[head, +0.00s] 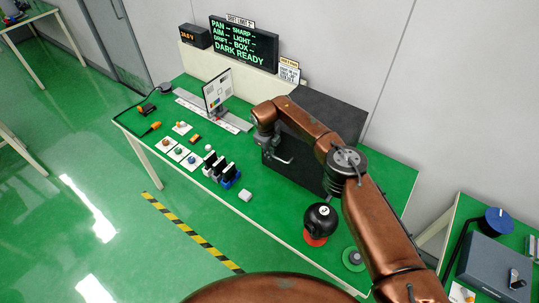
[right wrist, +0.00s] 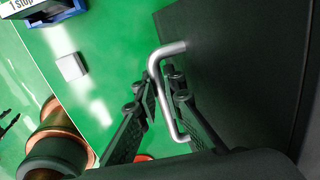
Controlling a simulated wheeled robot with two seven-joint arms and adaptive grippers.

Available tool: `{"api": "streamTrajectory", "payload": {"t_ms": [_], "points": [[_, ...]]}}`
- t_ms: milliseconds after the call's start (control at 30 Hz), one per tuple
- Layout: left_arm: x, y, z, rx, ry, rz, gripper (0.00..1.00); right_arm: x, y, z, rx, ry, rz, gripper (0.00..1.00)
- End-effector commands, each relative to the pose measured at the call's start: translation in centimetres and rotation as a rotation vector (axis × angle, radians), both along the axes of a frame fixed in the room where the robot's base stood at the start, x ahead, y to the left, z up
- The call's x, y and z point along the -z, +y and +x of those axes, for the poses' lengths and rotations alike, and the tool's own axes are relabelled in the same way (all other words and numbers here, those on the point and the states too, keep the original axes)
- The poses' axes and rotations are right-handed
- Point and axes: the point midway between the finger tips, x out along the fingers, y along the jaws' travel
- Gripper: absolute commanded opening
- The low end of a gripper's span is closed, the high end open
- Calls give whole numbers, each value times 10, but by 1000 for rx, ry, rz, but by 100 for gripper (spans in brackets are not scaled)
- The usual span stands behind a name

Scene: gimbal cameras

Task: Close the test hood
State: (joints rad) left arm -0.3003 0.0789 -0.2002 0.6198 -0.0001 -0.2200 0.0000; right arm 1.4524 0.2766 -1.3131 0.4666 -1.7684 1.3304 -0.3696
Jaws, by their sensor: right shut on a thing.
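The test hood (head: 330,108) is a large dark grey box at the back right of the green table. Its dark front panel also fills the right side of the right wrist view (right wrist: 240,60). A silver bent-bar handle (right wrist: 167,50) stands out from that panel. My right gripper (right wrist: 163,88) is shut on the handle, with a black finger on each side of the bar. In the head view my right gripper (head: 277,150) is at the hood's front, partly hidden by my arm. How far the hood is open is hard to tell. My left gripper is not in view.
A white block (head: 245,195) lies at the front edge. A white chart (head: 218,88) and a lit display (head: 243,45) stand behind left.

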Motion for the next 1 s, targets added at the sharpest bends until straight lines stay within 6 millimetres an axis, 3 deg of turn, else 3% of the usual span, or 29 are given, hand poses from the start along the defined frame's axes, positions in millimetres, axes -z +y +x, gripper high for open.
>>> {"api": "streamTrajectory", "payload": {"t_ms": [167, 200, 300, 633, 767, 1000], "points": [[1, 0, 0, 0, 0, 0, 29, 6, 2, -3, -3, 6, 0, 0], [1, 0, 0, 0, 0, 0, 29, 7, 2, -3, -4, 6, 0, 9], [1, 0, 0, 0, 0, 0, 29, 7, 2, -3, -4, 7, 1, 16], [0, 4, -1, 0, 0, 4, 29, 0, 1, -2, -3, 3, 1, 16], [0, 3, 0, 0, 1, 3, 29, -17, 3, -4, -4, 1, 1, 16], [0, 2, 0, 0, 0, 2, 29, -66, 9, -12, -5, 2, 1, 16]]}}
